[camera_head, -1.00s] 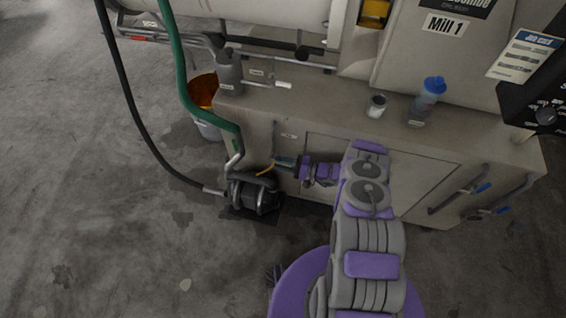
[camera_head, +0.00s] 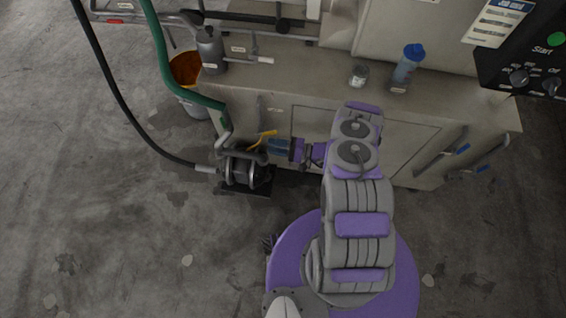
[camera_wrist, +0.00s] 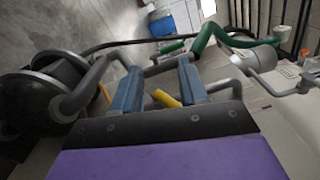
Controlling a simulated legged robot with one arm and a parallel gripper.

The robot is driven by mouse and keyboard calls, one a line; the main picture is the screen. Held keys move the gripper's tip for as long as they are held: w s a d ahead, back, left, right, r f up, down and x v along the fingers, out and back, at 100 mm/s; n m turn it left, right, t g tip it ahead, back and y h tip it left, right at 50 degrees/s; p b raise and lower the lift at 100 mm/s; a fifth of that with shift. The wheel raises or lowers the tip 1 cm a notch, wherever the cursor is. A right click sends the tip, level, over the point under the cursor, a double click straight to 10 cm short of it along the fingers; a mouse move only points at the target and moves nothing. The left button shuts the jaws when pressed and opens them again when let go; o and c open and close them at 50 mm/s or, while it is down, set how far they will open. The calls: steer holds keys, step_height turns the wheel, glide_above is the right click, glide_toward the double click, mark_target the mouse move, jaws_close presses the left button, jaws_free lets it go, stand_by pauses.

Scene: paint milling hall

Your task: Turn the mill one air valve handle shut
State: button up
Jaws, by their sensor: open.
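A yellow handle (camera_head: 264,137), which I take to be the air valve handle, shows beside the pump's pipework at the left end of the mill cabinet. My gripper (camera_head: 271,147) is open at it, its blue fingers pointing left. In the wrist view, my gripper (camera_wrist: 158,68) has its two blue fingers apart. A yellow piece of the handle (camera_wrist: 166,98) shows between them, and more yellow shows left of the left finger. I cannot tell whether the fingers touch it. The valve body is mostly hidden.
A dark pump (camera_head: 243,172) with a green hose (camera_head: 160,60) and a black hose (camera_head: 112,95) stands left of the cabinet. An orange-filled bucket (camera_head: 188,72) is behind it. A blue-capped bottle (camera_head: 407,68) and a small jar (camera_head: 358,75) stand on the cabinet top (camera_head: 300,82).

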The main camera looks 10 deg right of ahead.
steer(key=s+d+p, duration=0.1)
steer(key=s, duration=0.8)
steer(key=shift+d+r+p, duration=0.2)
steer(key=shift+r+p, duration=0.1)
steer(key=shift+r, duration=0.05)
